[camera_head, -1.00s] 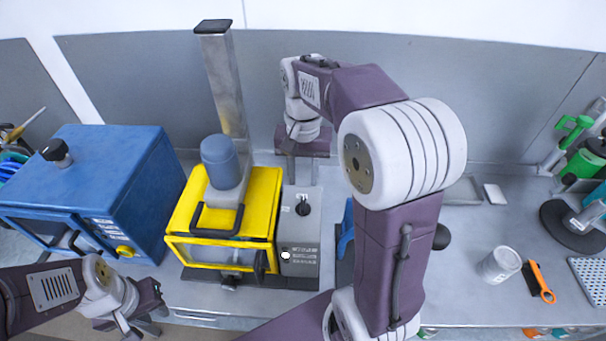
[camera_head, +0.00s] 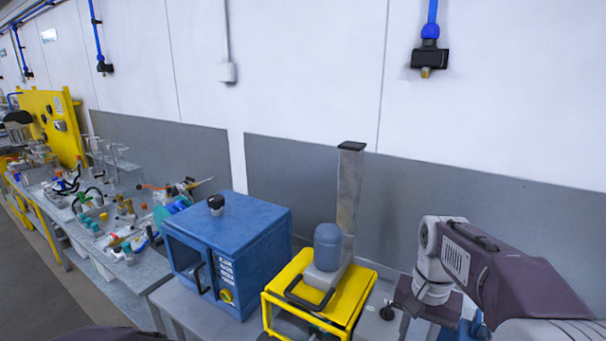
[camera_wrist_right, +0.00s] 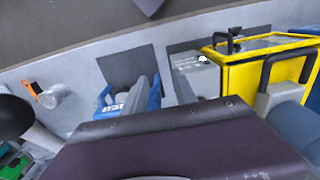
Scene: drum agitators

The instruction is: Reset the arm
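My right arm reaches in from the right edge of the head view. Its gripper (camera_head: 425,298) is above the grey control box (camera_head: 380,300), beside the yellow-framed machine. I cannot make out its fingertips or whether they are apart. The right wrist view is largely blocked by a purple part of my own arm and shows no clear fingers. My left gripper is outside the head view; only a dark purple piece of my body shows at the bottom left.
The yellow-framed machine (camera_head: 352,308) has a blue-grey motor (camera_head: 327,247) and a tall metal column (camera_head: 348,190). A blue box oven (camera_head: 228,245) stands left of it. A cluttered side bench (camera_head: 135,275) lies further left. In the wrist view, a white cup (camera_wrist_right: 50,96) sits near an orange-handled tool (camera_wrist_right: 29,87).

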